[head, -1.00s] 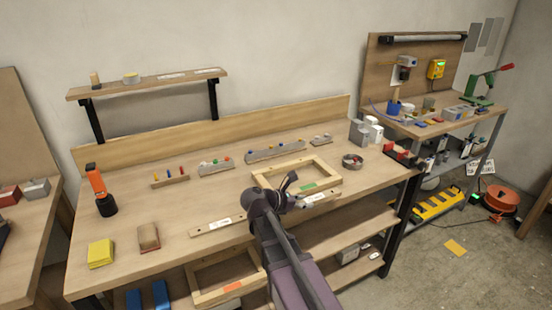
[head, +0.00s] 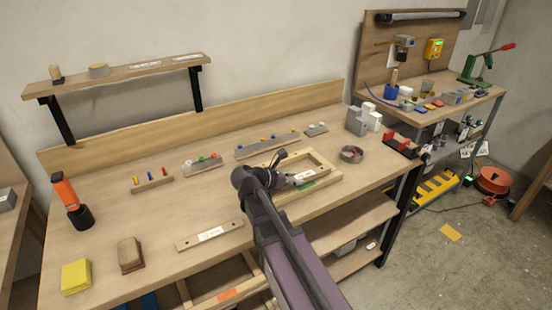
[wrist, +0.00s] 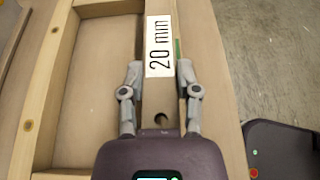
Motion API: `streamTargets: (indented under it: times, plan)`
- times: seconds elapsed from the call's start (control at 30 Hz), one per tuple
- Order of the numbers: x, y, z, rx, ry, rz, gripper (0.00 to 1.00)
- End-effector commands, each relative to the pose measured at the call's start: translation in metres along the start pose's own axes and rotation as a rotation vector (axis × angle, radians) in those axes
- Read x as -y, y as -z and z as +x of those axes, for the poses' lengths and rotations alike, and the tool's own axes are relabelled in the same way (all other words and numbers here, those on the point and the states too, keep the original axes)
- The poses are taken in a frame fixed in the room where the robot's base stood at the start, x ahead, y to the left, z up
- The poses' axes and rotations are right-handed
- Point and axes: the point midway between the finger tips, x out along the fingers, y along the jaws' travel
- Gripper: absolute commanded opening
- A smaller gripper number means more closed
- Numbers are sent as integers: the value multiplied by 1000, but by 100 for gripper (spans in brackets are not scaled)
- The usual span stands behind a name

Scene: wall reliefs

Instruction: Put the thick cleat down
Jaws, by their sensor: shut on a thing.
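The thick cleat (wrist: 158,92) is a pale wooden bar with a white "20 mm" label and a dark hole near its close end. My gripper (wrist: 160,100) is shut on it, one finger on each long side. In the head view the cleat's labelled end (head: 304,176) shows just beyond my gripper (head: 287,180), over the near part of a wooden frame (head: 330,165). In the wrist view the cleat lies along the frame's right rail, covering most of it. I cannot tell whether it touches the rail.
Another labelled cleat (head: 210,235) lies on the bench (head: 160,215) near the front edge. Small racks with coloured pieces (head: 203,163) line the back. Bare bench lies left of the frame.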

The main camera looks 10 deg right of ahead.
Motion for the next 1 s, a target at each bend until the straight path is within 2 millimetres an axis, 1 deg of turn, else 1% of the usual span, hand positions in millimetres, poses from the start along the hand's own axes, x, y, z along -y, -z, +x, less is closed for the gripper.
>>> streamTargets:
  times: [0.37,0.47,0.57,0.9,1.0]
  plan:
    - [-4,3,-10,1,-14,-6,0]
    - [-6,3,-16,1,-16,-6,0]
    - [-11,2,-28,1,-19,-7,0]
    - [-27,4,-89,1,-26,-11,0]
    - [-29,5,-100,2,-26,-11,0]
